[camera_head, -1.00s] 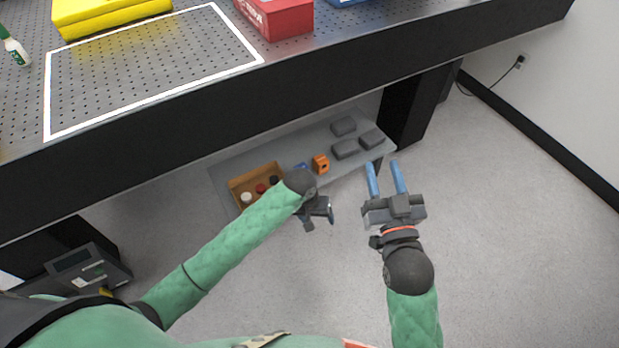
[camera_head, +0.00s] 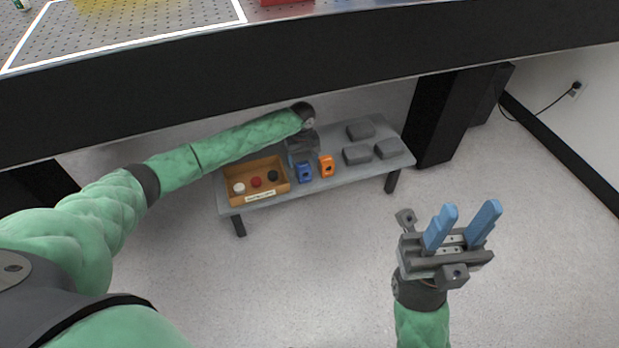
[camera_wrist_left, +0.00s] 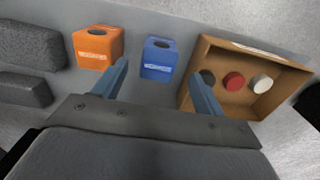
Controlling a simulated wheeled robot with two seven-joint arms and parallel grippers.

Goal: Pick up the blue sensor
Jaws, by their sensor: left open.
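The blue sensor (camera_head: 304,173) stands on the low grey shelf table, between a cardboard tray and an orange sensor. It also shows in the left wrist view (camera_wrist_left: 159,58), upright with a dark round opening on top. My left gripper (camera_head: 302,152) is over the table just behind the blue sensor, and its fingers are mostly hidden in the head view. In the left wrist view its two blue fingers (camera_wrist_left: 160,84) are spread, with the blue sensor ahead between them and nothing held. My right gripper (camera_head: 462,228) is open and empty over the floor at the right.
The orange sensor (camera_head: 327,166) stands close beside the blue one. The cardboard tray (camera_head: 259,199) holds white, red and black round pieces. Several dark grey blocks (camera_head: 357,155) lie on the low table (camera_head: 345,178). The large black-edged bench (camera_head: 200,85) overhangs behind.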

